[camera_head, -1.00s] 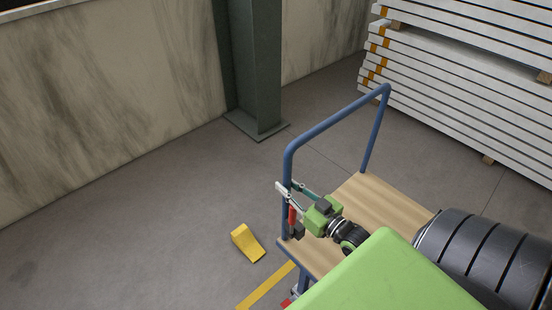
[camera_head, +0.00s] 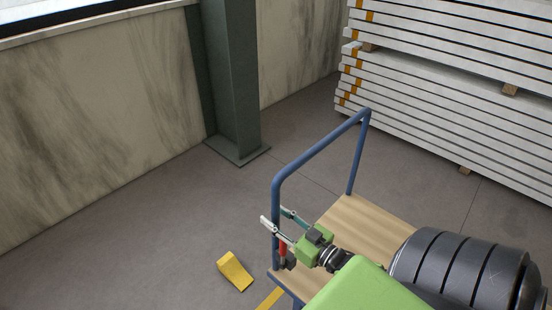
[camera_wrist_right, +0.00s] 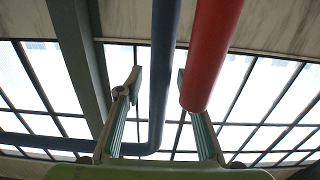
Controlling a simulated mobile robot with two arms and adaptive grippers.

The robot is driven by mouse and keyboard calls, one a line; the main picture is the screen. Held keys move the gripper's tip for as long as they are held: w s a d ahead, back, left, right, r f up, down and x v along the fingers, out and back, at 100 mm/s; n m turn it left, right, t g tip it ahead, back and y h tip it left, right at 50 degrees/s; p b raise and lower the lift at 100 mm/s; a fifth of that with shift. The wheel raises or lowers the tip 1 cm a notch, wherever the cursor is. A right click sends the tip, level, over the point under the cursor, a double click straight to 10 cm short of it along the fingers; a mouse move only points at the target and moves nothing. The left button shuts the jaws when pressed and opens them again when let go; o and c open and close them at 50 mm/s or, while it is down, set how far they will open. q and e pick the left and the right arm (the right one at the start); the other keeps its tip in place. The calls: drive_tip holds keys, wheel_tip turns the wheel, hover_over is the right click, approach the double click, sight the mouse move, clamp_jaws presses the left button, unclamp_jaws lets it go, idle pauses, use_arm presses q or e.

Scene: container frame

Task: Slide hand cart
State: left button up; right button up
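The hand cart has a flat wooden deck (camera_head: 372,218) and a blue tube handle (camera_head: 318,145) standing at its far end. My right gripper (camera_head: 278,222) is at the handle's near upright, one finger on each side of it. In the right wrist view the blue upright (camera_wrist_right: 163,70) passes between the two fingers (camera_wrist_right: 156,92), with a visible gap on the left finger's side. A red cylinder (camera_wrist_right: 212,50) partly covers the right finger; it shows beside the upright in the head view (camera_head: 283,251). My left gripper is out of view.
A yellow wedge (camera_head: 234,271) lies on the floor left of the cart. A green steel column (camera_head: 233,90) stands against the stained wall. Stacked white panels (camera_head: 450,110) are at the back right. Open floor lies left of the cart and between it and the column.

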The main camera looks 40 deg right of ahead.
drive_tip(key=s, duration=1.2)
drive_tip(key=shift+d, duration=0.45)
